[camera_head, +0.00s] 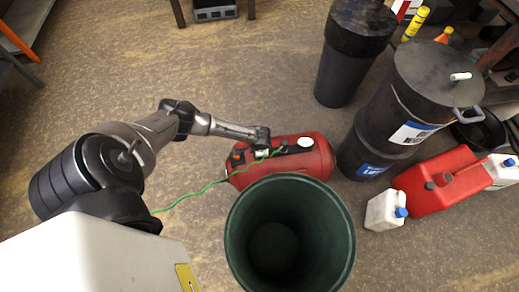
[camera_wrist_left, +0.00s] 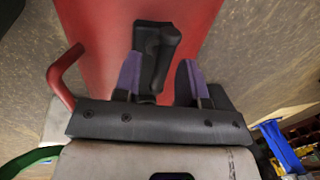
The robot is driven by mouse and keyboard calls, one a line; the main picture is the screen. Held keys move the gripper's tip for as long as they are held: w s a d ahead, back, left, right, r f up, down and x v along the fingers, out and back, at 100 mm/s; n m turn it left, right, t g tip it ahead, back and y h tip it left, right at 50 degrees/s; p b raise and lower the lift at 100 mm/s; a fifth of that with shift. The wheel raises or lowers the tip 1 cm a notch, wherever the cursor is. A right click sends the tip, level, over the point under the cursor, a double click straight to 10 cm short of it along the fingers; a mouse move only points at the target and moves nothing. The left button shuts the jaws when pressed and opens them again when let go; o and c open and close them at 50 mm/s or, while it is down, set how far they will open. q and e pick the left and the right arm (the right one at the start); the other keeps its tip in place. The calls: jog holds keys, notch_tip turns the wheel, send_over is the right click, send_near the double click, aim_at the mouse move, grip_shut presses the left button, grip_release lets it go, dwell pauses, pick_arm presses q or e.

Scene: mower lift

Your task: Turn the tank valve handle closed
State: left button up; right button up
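The red tank (camera_head: 315,160) lies on its side on the floor in the head view, with a white round cap or gauge (camera_head: 305,142) on it. My left gripper (camera_head: 262,138) is over the tank's upper side. In the left wrist view, a black valve handle (camera_wrist_left: 155,50) stands out against the red tank body (camera_wrist_left: 95,25). My left gripper (camera_wrist_left: 159,78) has its purple-padded fingers on either side of the handle. The handle is close to the left finger, and a gap shows before the right finger. The handle's lower end is partly hidden. My right gripper is not in view.
A green bin (camera_head: 340,235) stands just in front of the tank. Black drums (camera_head: 425,90) and a red fuel can (camera_head: 440,185) stand to the right. A green hose (camera_head: 205,187) runs left from the tank. Floor behind the tank is clear.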

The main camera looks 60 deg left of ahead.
pick_arm(q)
grip_shut()
